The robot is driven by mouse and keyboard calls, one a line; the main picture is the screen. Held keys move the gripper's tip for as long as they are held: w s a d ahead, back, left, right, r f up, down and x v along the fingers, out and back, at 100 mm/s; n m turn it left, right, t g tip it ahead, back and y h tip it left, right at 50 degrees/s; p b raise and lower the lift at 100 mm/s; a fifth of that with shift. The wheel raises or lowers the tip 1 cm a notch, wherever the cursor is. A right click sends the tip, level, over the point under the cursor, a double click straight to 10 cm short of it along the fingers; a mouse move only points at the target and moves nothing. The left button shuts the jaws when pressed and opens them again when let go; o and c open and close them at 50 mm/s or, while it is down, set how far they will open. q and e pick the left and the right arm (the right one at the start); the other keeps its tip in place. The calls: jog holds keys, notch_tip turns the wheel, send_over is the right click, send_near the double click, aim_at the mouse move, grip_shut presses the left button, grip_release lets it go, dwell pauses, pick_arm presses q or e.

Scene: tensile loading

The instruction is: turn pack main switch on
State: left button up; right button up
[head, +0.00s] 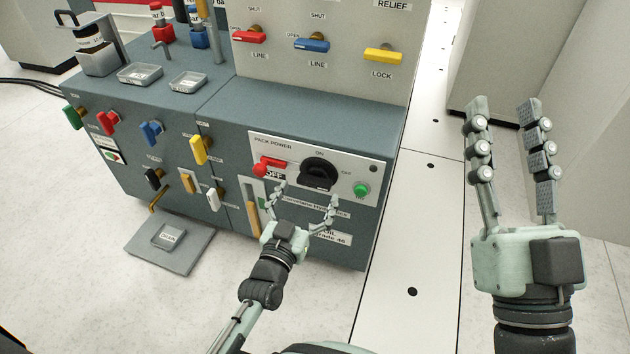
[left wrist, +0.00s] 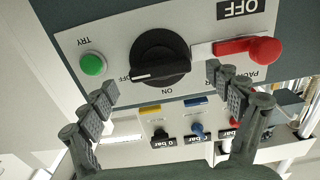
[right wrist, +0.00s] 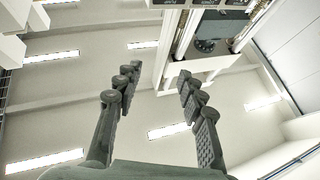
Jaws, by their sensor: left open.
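The pack power panel (head: 300,160) is on the front of the grey-blue cabinet. Its black rotary main switch (head: 319,172) has ON marked above and OFF to the right. In the left wrist view the switch (left wrist: 160,58) has its white pointer line towards OFF. My left gripper (head: 308,197) is open and empty just in front of the switch, with one finger on each side. In the left wrist view its fingertips (left wrist: 162,84) look apart from the knob. My right gripper (head: 505,112) is open and empty, raised right of the cabinet.
A red lever (head: 268,166) with an OFF tag is left of the switch. A green TRY button (head: 361,189) is at its right. Coloured valve handles, including a yellow one (head: 199,149), stick out further left. The floor to the right (head: 415,230) is clear.

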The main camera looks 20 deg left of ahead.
aim_at(312, 187)
pick_arm(q)
jog(key=shift+w, duration=1.9)
jog(key=c, duration=1.2)
